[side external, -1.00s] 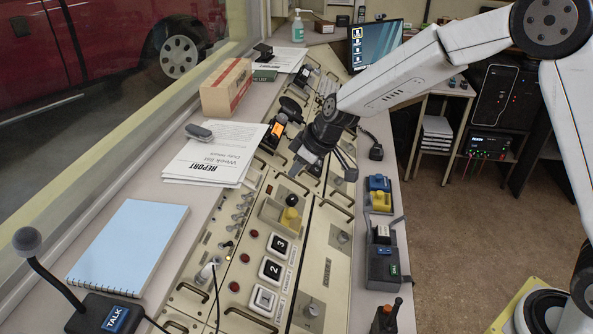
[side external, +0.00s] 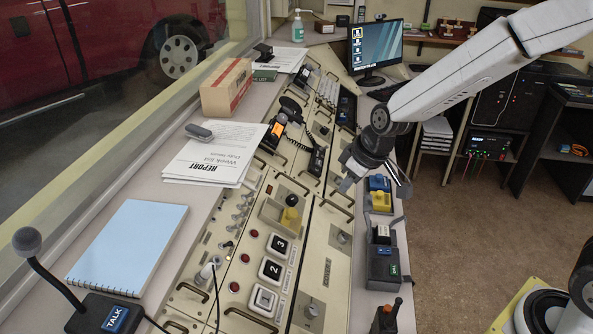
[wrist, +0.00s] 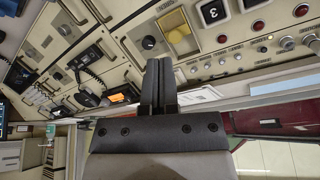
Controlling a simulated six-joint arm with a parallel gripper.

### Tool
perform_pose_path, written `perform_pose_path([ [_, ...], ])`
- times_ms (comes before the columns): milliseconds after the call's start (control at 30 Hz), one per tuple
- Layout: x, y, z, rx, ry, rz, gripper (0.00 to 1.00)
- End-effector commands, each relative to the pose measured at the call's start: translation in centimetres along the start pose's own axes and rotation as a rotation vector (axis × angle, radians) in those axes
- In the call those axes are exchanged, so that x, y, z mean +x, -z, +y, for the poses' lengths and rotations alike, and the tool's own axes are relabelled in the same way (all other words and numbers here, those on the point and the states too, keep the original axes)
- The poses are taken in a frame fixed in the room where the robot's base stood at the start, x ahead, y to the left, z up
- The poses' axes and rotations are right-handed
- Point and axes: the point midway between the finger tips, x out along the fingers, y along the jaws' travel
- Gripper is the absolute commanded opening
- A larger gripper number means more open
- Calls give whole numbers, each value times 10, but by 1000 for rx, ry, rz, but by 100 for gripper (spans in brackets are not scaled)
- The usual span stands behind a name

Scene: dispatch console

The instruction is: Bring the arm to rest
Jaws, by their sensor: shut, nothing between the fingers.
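My gripper (side external: 401,183) hangs at the right edge of the console (side external: 325,240) in the side view, above the zone of the blue and yellow blocks. Its fingers are together with nothing between them. In the wrist view the dark fingers (wrist: 158,66) also show closed side by side, with console panels beyond them. From the side, my forearm slopes down from the upper right to the wrist.
The monitor (side external: 375,46) stands behind the wrist. A cardboard box (side external: 226,87), a report sheet (side external: 212,155) and a blue notebook (side external: 128,245) lie on the left ledge. A black handset (side external: 290,106) sits on the console.

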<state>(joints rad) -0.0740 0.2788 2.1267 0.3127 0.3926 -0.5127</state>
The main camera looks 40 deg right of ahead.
Motion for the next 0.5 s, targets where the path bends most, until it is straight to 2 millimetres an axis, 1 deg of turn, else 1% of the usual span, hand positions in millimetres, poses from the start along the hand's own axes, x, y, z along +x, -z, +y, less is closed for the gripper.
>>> perform_pose_path([
  [33, -6, -18, 2, 32, -13, -18, 0],
  [100, -11, -41, 4, 81, -33, -43, 0],
  [300, -26, -104, 6, 207, -85, -102, 0],
  [400, -30, -127, 6, 251, -105, -121, 0],
  [500, -33, -142, 5, 281, -118, -133, 0],
])
